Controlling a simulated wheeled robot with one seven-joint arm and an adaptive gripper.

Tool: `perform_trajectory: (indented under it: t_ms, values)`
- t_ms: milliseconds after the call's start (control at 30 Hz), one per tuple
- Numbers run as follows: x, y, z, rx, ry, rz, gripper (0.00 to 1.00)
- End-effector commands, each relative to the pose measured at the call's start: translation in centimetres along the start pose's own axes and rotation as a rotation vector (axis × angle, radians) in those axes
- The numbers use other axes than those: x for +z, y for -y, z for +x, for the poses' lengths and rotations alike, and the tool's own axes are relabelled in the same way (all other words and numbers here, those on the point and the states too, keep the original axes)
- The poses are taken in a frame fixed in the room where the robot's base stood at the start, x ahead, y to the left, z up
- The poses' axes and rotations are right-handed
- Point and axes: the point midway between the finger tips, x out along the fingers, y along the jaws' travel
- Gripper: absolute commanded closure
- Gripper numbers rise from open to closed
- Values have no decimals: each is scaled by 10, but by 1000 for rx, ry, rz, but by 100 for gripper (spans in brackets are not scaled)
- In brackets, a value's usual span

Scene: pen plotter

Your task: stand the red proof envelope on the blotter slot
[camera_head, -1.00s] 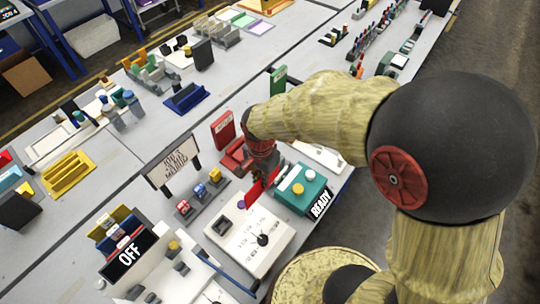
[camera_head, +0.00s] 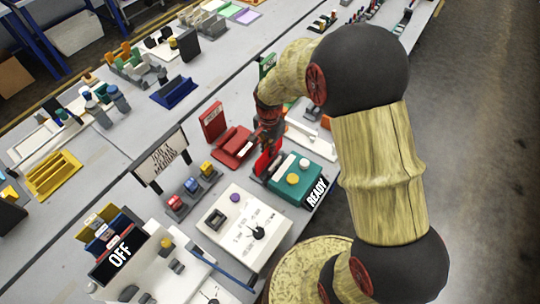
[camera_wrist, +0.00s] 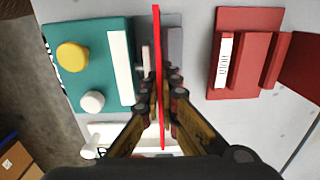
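The red proof envelope (camera_wrist: 157,50) is a thin upright sheet, seen edge-on in the wrist view. My gripper (camera_wrist: 160,108) is shut on it, a finger on each side. In the head view the envelope (camera_head: 263,160) hangs below my gripper (camera_head: 270,136), beside the teal box. Grey blocks (camera_wrist: 175,46) flank the envelope in the wrist view, close to the teal box; they look like the blotter slot, but no label shows this. I cannot tell whether the envelope's lower edge is between them or above them.
The teal box (camera_wrist: 88,35) with yellow and white knobs and a READY sign (camera_head: 317,192) stands on one side. A red holder with a white label (camera_wrist: 245,55) stands on the other. A white control panel (camera_head: 240,222) lies nearer, with small coloured blocks (camera_head: 190,185) beside it.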

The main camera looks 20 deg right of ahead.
Motion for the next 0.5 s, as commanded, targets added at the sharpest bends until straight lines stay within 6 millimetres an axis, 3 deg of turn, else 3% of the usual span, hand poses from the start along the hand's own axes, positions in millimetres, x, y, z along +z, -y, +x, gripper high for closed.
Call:
perform_trajectory:
  t_ms: [300,500]
  values:
    - [-7,1,38,1,1,0,100]
    - [-7,2,38,-1,0,0,100]
